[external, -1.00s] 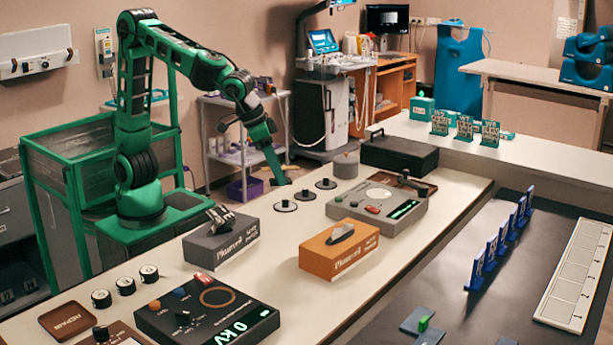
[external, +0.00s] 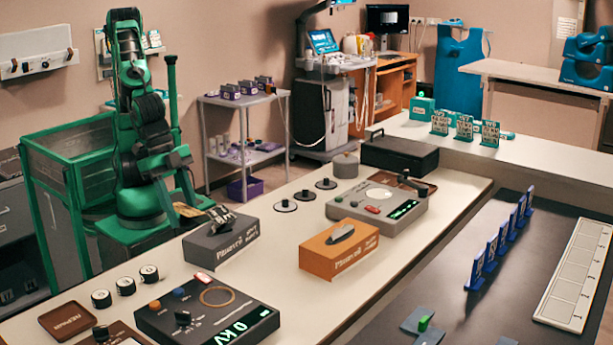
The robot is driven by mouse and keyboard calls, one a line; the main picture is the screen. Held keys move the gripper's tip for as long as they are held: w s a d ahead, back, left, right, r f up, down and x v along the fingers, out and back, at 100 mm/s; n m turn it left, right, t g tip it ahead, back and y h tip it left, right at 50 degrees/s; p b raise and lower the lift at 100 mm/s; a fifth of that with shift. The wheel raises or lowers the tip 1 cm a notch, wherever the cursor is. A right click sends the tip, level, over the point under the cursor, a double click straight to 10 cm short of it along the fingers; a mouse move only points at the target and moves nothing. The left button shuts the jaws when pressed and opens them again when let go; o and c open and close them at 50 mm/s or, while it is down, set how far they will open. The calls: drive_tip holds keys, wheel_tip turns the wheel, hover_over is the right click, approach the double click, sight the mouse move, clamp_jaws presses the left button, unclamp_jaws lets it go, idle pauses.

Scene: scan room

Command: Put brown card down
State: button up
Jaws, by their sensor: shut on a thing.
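My gripper (external: 189,192) points down beside my own green base, at the left end of the long white table. It is shut on a small tan-brown piece that looks like the brown card (external: 188,210), just below the fingertips. The card is small and partly hidden, so its face cannot be read. The gripper is left of the grey dispenser box (external: 222,240) on the table.
An orange dispenser box (external: 338,250), a grey device (external: 378,205) and a dark panel with a green display (external: 207,310) stand on the table. A brown square tray (external: 67,321) lies at the front left. Black discs stand nearby. Bare tabletop shows between these things.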

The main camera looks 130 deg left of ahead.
wheel_tip(320, 180, down, 2)
drive_tip(key=shift+d+f, duration=0.1)
drive_tip(key=shift+w+d+f, duration=0.15)
drive_tip(key=shift+d+f, duration=1.7)
drive_tip(key=shift+d, duration=0.05)
drive_tip(key=shift+w+d+f, duration=0.2)
drive_tip(key=shift+d+f, duration=1.6)
drive_tip(key=shift+d, duration=0.1)
drive_tip(key=shift+w+d+f, duration=0.15)
drive_tip(key=shift+d+f, duration=1.7)
drive_tip(key=shift+d, duration=0.05)
drive_tip(key=shift+f, duration=0.4)
drive_tip(key=o, duration=1.2)
drive_tip(key=shift+r, duration=0.1)
